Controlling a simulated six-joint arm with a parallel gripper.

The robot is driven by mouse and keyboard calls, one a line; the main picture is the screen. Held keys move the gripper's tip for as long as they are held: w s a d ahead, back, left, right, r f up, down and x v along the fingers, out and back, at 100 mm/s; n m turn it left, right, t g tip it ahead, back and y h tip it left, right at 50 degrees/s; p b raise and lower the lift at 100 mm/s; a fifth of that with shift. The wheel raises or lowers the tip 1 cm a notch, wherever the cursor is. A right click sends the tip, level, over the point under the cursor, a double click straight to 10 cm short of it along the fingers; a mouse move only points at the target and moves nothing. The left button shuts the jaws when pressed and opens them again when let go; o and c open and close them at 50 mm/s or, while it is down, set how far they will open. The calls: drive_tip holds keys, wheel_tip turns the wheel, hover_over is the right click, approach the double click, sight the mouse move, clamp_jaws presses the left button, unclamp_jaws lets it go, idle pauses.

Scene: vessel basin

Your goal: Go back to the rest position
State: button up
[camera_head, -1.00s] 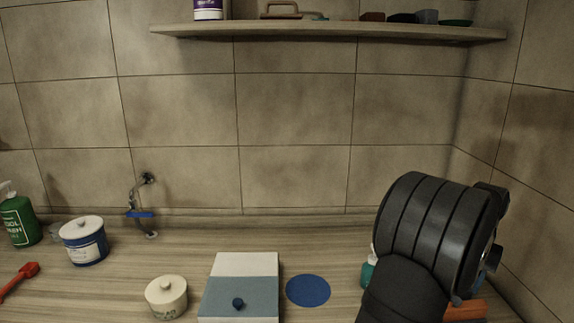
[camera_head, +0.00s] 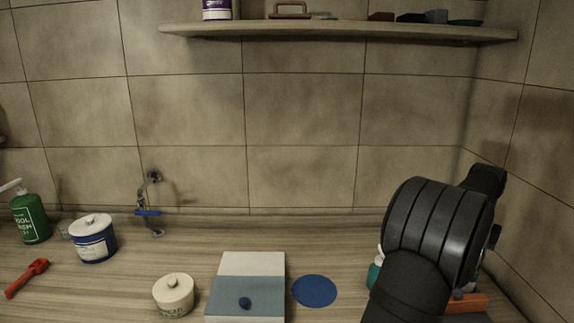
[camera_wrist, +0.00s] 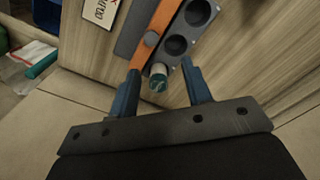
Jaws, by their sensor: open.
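My gripper (camera_wrist: 160,68) is open in the wrist view, with its two blue-grey fingers spread apart. A small bottle with a teal end (camera_wrist: 158,84) shows between the fingers in that picture. I cannot tell its distance from them, and neither finger visibly grips it. In the head view my dark wrist and arm fill the right side above the counter (camera_head: 345,240), and the fingertips are hidden there. A teal item (camera_head: 375,272) shows partly behind my arm.
The wrist view shows a grey holed rack (camera_wrist: 185,32) and an orange bar (camera_wrist: 157,32). On the counter are a white-and-blue box (camera_head: 250,264), blue disc (camera_head: 314,291), cream jar (camera_head: 174,296), blue-white pot (camera_head: 94,240), green bottle (camera_head: 30,218) and red tool (camera_head: 27,278). A shelf (camera_head: 340,31) hangs above.

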wheel_tip(320, 180, up, 9)
drive_tip(key=s+a+r+m+t+h, duration=0.2)
drive_tip(key=s+a+r+m+t, duration=0.1)
drive_tip(key=s+r+m, duration=0.5)
drive_tip(key=shift+s+a+r, duration=0.65)
drive_tip(key=shift+s+a, duration=0.25)
drive_tip(key=shift+s, duration=0.1)
drive_tip(key=w+d+f+n+g+y, duration=0.1)
drive_tip(key=w+d+f+n+g, duration=0.1)
drive_tip(key=w+d+f+n, duration=0.2)
drive_tip(key=shift+w+d+f+n+y, duration=0.2)
drive_tip(key=shift+w+f+n+y, duration=0.2)
drive_tip(key=shift+w+f+n, duration=1.45)
drive_tip(key=shift+w+f+m, duration=0.25)
drive_tip(key=shift+w+m, duration=0.15)
drive_tip(key=shift+m, duration=0.05)
